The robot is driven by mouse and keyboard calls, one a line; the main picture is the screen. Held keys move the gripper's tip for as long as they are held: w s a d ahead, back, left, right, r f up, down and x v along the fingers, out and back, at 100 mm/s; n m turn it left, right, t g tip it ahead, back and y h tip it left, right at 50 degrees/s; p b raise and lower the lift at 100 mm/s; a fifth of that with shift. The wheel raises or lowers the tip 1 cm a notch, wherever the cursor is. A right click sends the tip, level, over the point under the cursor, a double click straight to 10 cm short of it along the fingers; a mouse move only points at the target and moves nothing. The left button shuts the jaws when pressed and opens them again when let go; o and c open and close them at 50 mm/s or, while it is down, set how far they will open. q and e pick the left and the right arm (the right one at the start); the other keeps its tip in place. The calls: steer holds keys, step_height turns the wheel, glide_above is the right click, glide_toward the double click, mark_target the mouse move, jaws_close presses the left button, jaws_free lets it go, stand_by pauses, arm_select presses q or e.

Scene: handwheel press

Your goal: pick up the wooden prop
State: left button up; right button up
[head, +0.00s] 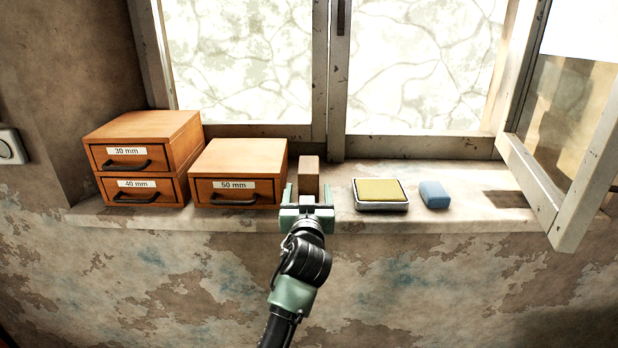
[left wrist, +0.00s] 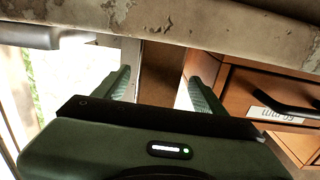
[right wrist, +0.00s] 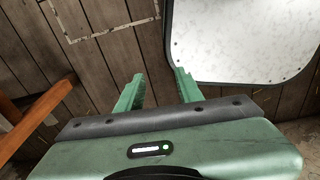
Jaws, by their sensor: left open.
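The wooden prop (head: 309,172) is a small upright brown block on the window sill, just right of the 50 mm drawer box. My left gripper (head: 308,194) is open in front of it, its fingers pointing toward the window on either side of the prop's lower part. In the left wrist view, which is upside down, the prop (left wrist: 162,66) shows between the two open fingers (left wrist: 160,84); I cannot tell whether they touch it. My right gripper (right wrist: 158,86) is open and empty in the right wrist view, away from the sill.
The 50 mm drawer box (head: 238,165) stands close left of the prop, with stacked 30 and 40 mm drawers (head: 140,155) farther left. A yellow pad in a metal tin (head: 381,207) and a blue block (head: 434,195) lie to the right. An open window sash (head: 575,215) juts out.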

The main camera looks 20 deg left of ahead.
arm_select(q)
steer(key=shift+w+r, duration=0.2)
steer(key=shift+w, duration=0.15)
steer(key=shift+r, duration=0.2)
steer(key=shift+w+a+r+p, duration=0.25)
steer(key=shift+w+r+p, duration=0.1)
steer(key=shift+w+p, duration=0.45)
steer(key=shift+w+a+f+p, duration=0.2)
steer(key=shift+w, duration=0.4)
steer(key=shift+w+a+f+p, duration=0.15)
steer(key=shift+w+p, duration=0.05)
steer(key=shift+w, duration=0.4)
steer(key=shift+w+a+f, duration=0.1)
steer(key=shift+w, duration=0.3)
steer(key=c, duration=1.3)
jaws_close()
arm_select(e)
steer(key=r, duration=0.1)
steer(key=s+r, duration=0.1)
steer(key=shift+s+d+r, duration=0.1)
steer(key=shift+s+r, duration=0.05)
steer(key=shift+r, duration=0.2)
